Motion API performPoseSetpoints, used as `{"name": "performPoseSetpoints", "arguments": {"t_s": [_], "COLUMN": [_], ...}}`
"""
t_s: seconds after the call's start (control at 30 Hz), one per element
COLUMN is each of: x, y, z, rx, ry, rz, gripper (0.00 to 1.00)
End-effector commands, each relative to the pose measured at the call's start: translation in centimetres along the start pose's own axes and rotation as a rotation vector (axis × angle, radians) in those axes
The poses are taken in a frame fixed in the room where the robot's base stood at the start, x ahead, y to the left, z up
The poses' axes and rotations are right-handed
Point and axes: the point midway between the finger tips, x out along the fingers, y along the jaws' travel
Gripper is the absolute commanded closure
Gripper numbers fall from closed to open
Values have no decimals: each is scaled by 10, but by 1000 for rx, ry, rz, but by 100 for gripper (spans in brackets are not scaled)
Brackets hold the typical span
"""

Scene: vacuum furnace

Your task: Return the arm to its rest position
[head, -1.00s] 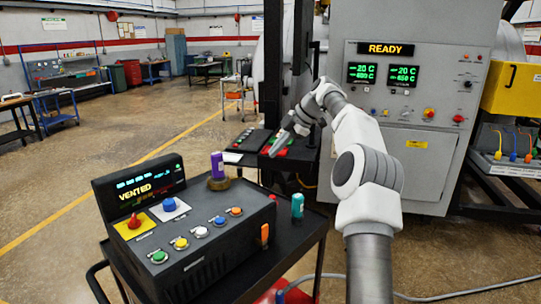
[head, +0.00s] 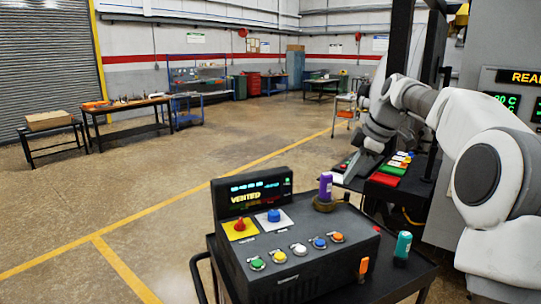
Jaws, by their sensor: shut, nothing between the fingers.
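My arm reaches in from the right edge, bends at the wrist and points down and to the left. My gripper (head: 351,176) is shut and empty, in front of the dark side shelf (head: 412,188) that carries red, green and white items. I cannot tell its exact height above the shelf. The arm is extended forward, not folded.
A black cart (head: 400,280) carries a control box (head: 300,245) reading VENTED, with coloured buttons, a purple cylinder (head: 326,186) and a teal one (head: 403,246). The furnace cabinet (head: 500,62) is at the right. Open floor (head: 150,200) lies to the left.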

Motion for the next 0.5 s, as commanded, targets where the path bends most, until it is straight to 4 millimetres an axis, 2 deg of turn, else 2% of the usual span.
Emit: {"name": "performPoseSetpoints", "arguments": {"t_s": [0.03, 0.2, 0.33, 0.5], "x": [-6, -17, -25, -36], "y": [-18, -76, -122, -182], "z": [-18, -52, -64, -65], "rx": [21, 143, 259, 443], "ry": [-27, -105, -157, -202], "rz": [-6, -5, 19, 75], "gripper": [100, 100, 100, 100]}}
